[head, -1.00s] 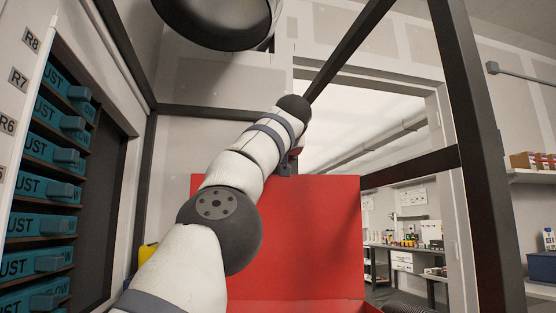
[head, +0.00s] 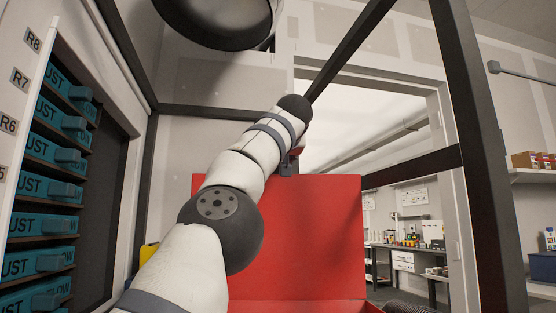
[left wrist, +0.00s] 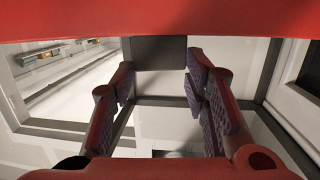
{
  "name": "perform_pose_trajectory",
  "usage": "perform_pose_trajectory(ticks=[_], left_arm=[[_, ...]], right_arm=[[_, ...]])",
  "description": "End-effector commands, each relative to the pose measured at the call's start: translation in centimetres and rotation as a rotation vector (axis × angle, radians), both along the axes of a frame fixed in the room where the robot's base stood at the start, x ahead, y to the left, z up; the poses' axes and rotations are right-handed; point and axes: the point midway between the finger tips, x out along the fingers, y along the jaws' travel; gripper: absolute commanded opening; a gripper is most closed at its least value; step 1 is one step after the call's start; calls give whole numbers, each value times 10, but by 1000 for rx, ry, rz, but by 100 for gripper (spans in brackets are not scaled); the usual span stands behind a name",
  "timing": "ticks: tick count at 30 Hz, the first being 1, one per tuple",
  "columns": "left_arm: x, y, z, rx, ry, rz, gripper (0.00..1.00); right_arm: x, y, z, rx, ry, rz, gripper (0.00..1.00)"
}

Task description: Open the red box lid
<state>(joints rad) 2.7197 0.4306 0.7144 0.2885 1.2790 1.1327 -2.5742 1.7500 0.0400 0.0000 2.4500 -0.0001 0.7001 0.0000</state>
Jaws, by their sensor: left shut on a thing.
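The red box lid (head: 300,235) stands raised, its broad red face filling the lower middle of the head view. A strip of the red box (head: 310,306) shows below it at the bottom edge. My left arm reaches up from the lower left, and my left gripper (head: 294,160) is at the lid's top edge, mostly hidden by my own wrist. My right gripper is not in view.
A rack of teal boxes (head: 48,187) stands at the left. A dark frame post (head: 480,160) and a crossbar (head: 410,167) are at the right. Through an opening behind is a workbench (head: 425,248) with small items. A shelf (head: 532,176) is on the right wall.

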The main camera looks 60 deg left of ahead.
Motion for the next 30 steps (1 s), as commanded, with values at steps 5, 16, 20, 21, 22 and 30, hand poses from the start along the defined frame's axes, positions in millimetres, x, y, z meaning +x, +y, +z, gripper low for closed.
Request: perform_pose_trajectory(ticks=[5, 16, 20, 21, 22, 30], left_arm=[[-1, 0, 2, 4, -6, -1, 0], [0, 0, 1, 2, -2, -1, 62], [0, 0, 1, 1, -1, -1, 62], [-1, -1, 1, 0, 0, -1, 62], [-1, -2, 1, -1, 2, -1, 62], [-19, -34, 8, 5, -2, -5, 62]], right_arm=[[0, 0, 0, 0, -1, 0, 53], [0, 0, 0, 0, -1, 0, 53], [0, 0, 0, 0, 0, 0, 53], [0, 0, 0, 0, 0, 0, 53], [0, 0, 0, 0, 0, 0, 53], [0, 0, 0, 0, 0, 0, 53]])
